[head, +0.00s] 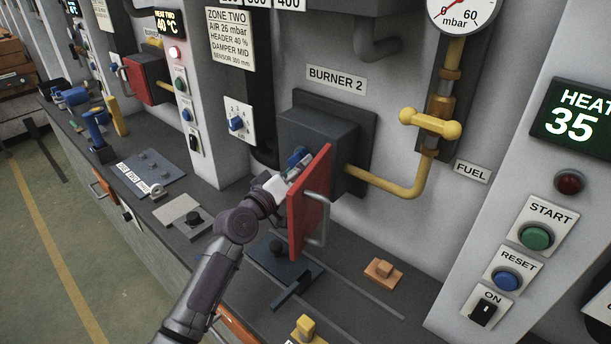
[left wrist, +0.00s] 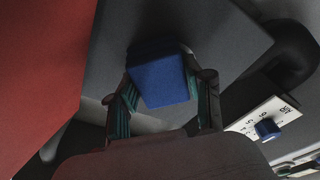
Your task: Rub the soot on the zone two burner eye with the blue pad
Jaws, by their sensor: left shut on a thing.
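The blue pad (left wrist: 160,82) is between the fingers of my left gripper (left wrist: 162,98) in the left wrist view. In the head view, my left gripper (head: 283,176) is shut on the pad (head: 299,156) at the front of the dark grey burner 2 box (head: 320,128). The box's red door (head: 310,203) stands open, just right of the gripper. The red door (left wrist: 40,70) fills the upper left of the left wrist view. The burner eye and any soot cannot be made out. My right gripper is not in view.
A yellow fuel pipe (head: 395,190) with a valve (head: 430,123) is right of the box. A blue selector knob (head: 236,123) is on the wall to its left. On the ledge below are an orange block (head: 383,272) and a dark blue tool (head: 291,290).

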